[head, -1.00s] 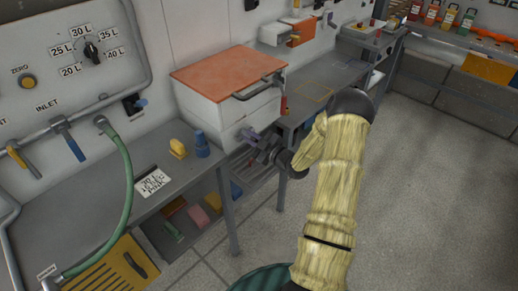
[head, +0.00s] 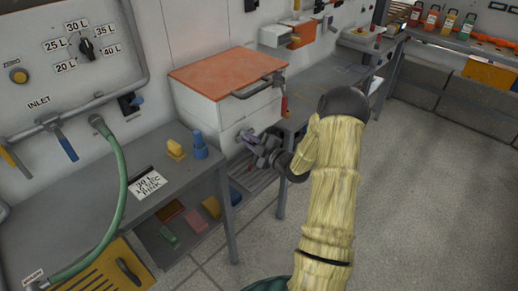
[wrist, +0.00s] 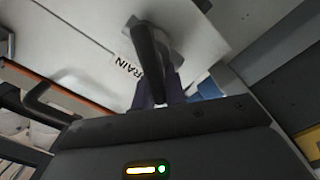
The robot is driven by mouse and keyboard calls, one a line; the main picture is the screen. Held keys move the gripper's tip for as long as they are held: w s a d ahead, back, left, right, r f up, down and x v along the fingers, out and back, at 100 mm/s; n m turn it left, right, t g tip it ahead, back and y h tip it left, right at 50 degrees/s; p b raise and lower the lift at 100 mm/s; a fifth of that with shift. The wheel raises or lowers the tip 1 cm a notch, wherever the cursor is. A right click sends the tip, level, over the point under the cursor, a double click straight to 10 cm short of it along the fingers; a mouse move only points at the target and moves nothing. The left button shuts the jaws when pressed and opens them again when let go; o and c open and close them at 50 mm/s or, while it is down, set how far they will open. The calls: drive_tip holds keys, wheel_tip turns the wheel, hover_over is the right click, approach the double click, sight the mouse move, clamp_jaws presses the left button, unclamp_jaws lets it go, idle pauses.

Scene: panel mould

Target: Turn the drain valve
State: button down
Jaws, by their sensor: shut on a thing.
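The drain valve sits low on the front of the white cabinet with the orange lid (head: 225,84). My gripper (head: 247,137) is at the cabinet's lower front in the head view. In the wrist view my gripper (wrist: 158,92) is shut on the handle. The fingers hide the handle's lower part, and the valve itself is too small to make out in the head view.
A grey bench (head: 95,192) with a green hose (head: 122,185), a yellow block (head: 175,149) and a blue object (head: 199,147) stands at the left. A barred grey rack (head: 252,178) is below the cabinet. The floor (head: 420,200) at the right is clear.

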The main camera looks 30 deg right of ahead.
drive_tip(key=shift+f, duration=0.1)
drive_tip(key=n+b, duration=0.1)
drive_tip(key=b, duration=0.1)
drive_tip(key=n+b, duration=0.1)
drive_tip(key=b, duration=0.1)
drive_tip(key=f+n+b, duration=0.1)
drive_tip(key=b, duration=0.1)
drive_tip(key=shift+s+a, duration=0.1)
drive_tip(key=shift+a, duration=0.15)
drive_tip(key=shift+r+n, duration=0.2)
drive_tip(key=shift+n, duration=0.1)
